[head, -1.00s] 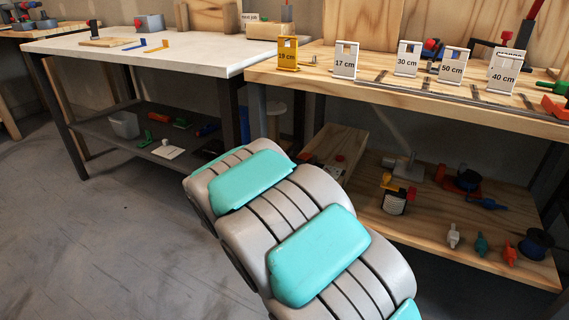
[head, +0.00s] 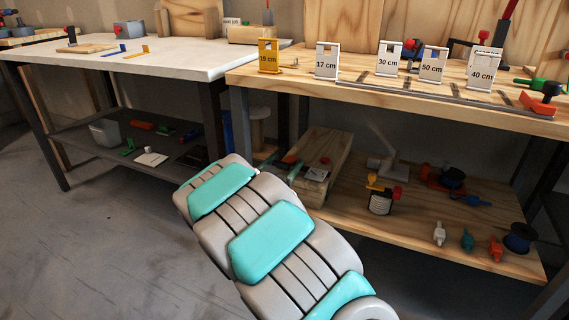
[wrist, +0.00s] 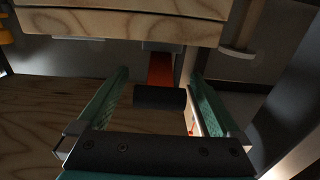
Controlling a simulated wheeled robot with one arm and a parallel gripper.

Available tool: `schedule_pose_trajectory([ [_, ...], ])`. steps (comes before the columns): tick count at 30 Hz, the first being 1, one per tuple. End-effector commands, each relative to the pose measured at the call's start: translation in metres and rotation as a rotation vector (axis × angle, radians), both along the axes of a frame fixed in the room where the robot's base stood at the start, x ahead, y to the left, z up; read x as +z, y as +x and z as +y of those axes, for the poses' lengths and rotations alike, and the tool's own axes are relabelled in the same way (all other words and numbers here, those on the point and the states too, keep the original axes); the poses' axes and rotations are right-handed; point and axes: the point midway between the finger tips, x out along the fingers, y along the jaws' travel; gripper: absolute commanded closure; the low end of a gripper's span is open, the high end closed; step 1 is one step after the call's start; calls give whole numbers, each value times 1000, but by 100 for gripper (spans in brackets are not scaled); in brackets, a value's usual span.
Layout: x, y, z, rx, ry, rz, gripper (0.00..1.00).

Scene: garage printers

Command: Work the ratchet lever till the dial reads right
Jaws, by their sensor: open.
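In the wrist view, a red lever (wrist: 160,68) with a black cylindrical grip (wrist: 160,97) shows between the two green fingers of my gripper (wrist: 158,78). The fingers are open, one on each side of the grip, with a gap at each side. In the head view, my gripper (head: 284,167) reaches in under the wooden bench, beside a wooden box (head: 330,150) on the lower shelf. A small pale plate (head: 317,174) with unreadable marks is at the box's near end. I cannot make out a dial reading.
The wooden bench (head: 400,95) overhangs the lower shelf (head: 400,225). Spools and small coloured parts lie right on the shelf. A white-topped table (head: 150,62) stands left; open floor lies before it.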

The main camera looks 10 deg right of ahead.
Motion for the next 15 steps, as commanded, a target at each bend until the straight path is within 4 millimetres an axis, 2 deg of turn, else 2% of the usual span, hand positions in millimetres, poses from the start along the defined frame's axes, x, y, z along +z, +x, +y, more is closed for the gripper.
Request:
schedule_pose_trajectory([
  [11, 0, 5, -3, 1, 0, 0, 0],
  [15, 0, 5, -3, 1, 0, 0, 14],
])
